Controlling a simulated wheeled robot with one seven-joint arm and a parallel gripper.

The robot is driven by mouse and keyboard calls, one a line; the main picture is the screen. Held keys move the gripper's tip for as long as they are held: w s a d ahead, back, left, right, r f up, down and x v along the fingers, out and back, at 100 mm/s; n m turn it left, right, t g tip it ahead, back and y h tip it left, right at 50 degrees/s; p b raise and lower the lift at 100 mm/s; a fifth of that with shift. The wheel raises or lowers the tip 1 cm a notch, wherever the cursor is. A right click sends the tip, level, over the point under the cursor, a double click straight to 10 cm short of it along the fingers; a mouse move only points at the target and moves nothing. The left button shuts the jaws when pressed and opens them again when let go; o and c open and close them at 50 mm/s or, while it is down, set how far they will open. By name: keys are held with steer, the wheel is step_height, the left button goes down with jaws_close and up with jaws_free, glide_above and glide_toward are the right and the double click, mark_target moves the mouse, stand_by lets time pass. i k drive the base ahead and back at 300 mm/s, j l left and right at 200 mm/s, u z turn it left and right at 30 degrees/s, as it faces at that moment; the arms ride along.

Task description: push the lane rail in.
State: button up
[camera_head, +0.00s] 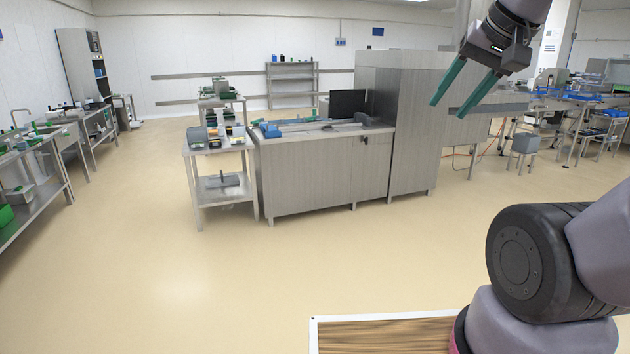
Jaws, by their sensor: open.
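The tray sealer (405,135) is a large grey steel machine right of centre, with a lower infeed bench (320,180) on its left side. Low bars and a blue part (270,130) lie on the bench top. The lane rail is too small to single out among them, so I cannot tell how far in it is. My gripper (446,109) hangs at the upper right with two long green fingers spread apart. It is open and empty. In the picture it overlaps the sealer's tall housing, hiding part of it; it appears much closer to me than the machine.
A steel side table (222,190) with small bins adjoins the bench on the left. Benches (30,185) line the left edge. More equipment (570,100) stands at the right. The beige floor (200,280) between me and the sealer is clear. A wood-patterned surface (385,335) is at the bottom.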

mark_target(329, 127)
steer(key=i, duration=4.35)
steer(key=i+u, duration=0.2)
steer(key=i, duration=0.25)
steer(key=i+l+u, duration=0.2)
steer(key=i, duration=0.25)
steer(key=i+l+u, duration=0.15)
steer(key=i, duration=0.3)
